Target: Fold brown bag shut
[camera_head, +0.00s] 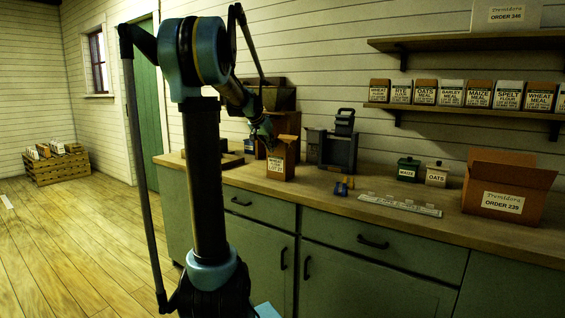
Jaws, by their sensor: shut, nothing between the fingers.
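The brown bag (287,160) stands upright on the wooden counter, with a pale printed label on its front. Its upper part is partly hidden by my gripper, and I cannot tell how its top is folded. My gripper (268,141) is shut and empty at the bag's upper left. It overlaps the top of the bag in the picture; I cannot tell whether it touches.
Behind the bag stands a dark grey machine (338,148). Blue and yellow clips (344,186) and a pale strip (400,205) lie on the counter (320,200) to the right.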

